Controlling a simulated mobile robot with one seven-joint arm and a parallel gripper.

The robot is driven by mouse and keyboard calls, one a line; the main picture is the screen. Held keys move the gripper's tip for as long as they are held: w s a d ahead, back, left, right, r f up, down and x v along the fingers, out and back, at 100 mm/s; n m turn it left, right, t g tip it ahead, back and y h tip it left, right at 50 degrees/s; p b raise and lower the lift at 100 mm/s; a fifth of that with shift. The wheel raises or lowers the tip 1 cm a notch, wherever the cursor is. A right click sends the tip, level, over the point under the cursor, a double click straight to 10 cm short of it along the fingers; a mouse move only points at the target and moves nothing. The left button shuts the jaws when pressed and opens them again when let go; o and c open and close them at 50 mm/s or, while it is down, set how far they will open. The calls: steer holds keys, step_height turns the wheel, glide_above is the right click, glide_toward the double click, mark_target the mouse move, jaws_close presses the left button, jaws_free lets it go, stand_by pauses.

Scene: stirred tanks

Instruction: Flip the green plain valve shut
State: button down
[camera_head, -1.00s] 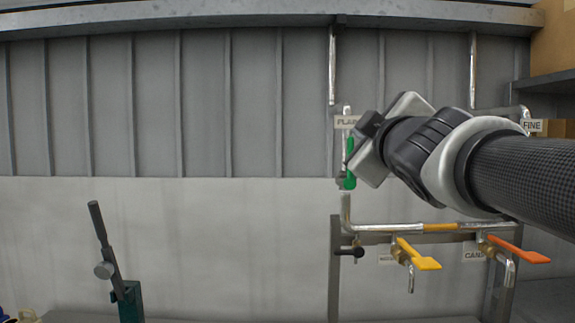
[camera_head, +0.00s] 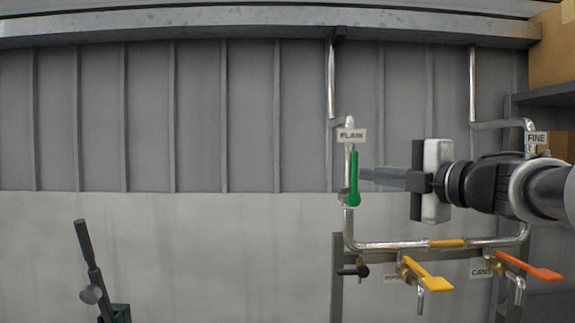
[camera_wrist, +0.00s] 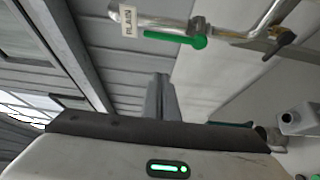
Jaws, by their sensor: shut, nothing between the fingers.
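The green plain valve handle (camera_head: 355,178) stands upright along the silver vertical pipe, just under the PLAIN label (camera_head: 351,135), in the head view. In the wrist view the green handle (camera_wrist: 175,38) lies along the pipe beside the PLAIN label (camera_wrist: 128,21). My gripper (camera_head: 365,174) is shut and empty. It comes in from the right, with its fingertips close to the right side of the green handle in the head view. In the wrist view my fingers (camera_wrist: 162,80) show below the handle in the picture. I cannot tell whether they touch it.
A yellow handle (camera_head: 427,275) and an orange handle (camera_head: 530,266) sit on the lower pipes, with a small black knob (camera_head: 354,271) to their left. A FINE label (camera_head: 536,138) hangs at the right. A dark lever (camera_head: 89,260) stands at lower left. The wall's left part is clear.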

mark_target(355, 170)
steer(key=w, duration=0.3)
steer(key=w+p, duration=0.1)
steer(key=w, duration=0.2)
steer(key=w+a+p, duration=0.1)
steer(key=w, duration=0.2)
steer(key=shift+w+a, duration=0.1)
steer(key=shift+w, duration=0.15)
